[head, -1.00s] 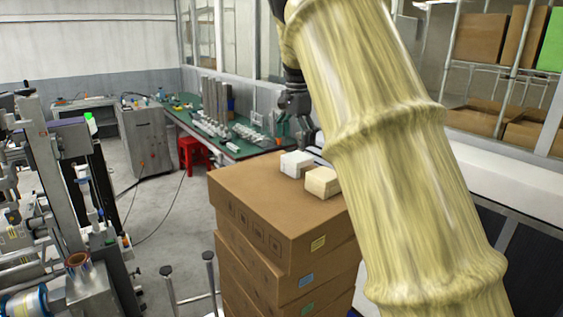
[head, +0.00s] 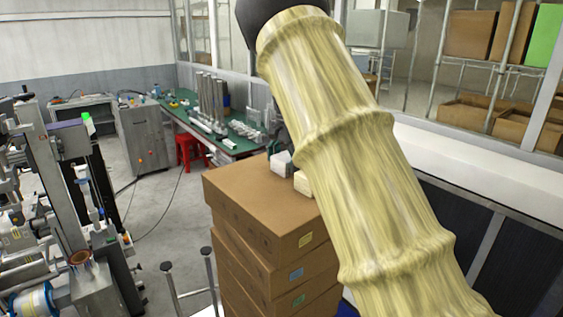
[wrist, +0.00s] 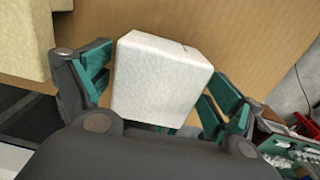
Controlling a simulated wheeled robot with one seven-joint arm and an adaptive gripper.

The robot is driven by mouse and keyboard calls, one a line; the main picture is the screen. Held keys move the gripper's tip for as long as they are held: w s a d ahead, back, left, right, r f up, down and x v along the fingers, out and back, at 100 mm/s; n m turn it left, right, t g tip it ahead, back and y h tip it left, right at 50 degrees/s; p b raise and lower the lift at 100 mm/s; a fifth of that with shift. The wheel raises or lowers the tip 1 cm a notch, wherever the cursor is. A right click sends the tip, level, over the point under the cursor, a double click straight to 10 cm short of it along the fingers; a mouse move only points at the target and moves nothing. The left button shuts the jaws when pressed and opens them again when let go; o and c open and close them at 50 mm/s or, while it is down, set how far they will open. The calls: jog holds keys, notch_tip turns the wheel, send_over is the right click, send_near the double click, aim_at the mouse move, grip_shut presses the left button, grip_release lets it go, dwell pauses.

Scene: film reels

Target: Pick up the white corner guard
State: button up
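The white corner guard (head: 281,163) shows as a small white block on top of the stacked cardboard boxes, partly covered by my arm in the head view. In the wrist view the white corner guard (wrist: 163,82) lies between the two fingers of my gripper (wrist: 155,100). The fingers stand apart with green pads on either side of it, and narrow gaps seem to show beside it.
A cream block (head: 303,183) sits close beside the white one; it also shows at the upper left of the wrist view (wrist: 22,40). The cardboard boxes (head: 250,195) form a stack. A green workbench (head: 235,148) stands behind, with a red stool (head: 187,150).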

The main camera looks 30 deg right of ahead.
jog(key=s, duration=0.1)
jog(key=s+r, duration=0.1)
jog(key=s, duration=0.1)
jog(key=shift+r, duration=0.3)
jog(key=c, duration=0.4)
jog(key=shift+a, duration=0.1)
jog(key=c, duration=0.3)
jog(key=shift+w+a+f, duration=0.1)
jog(key=shift+w+f, duration=0.3)
jog(key=shift+w, duration=0.25)
jog(key=shift+w+f, duration=0.4)
jog(key=shift+w, duration=0.2)
jog(key=c, duration=0.4)
jog(key=shift+s+d+r, duration=0.2)
jog(key=shift+s, duration=0.25)
jog(key=shift+w, duration=0.1)
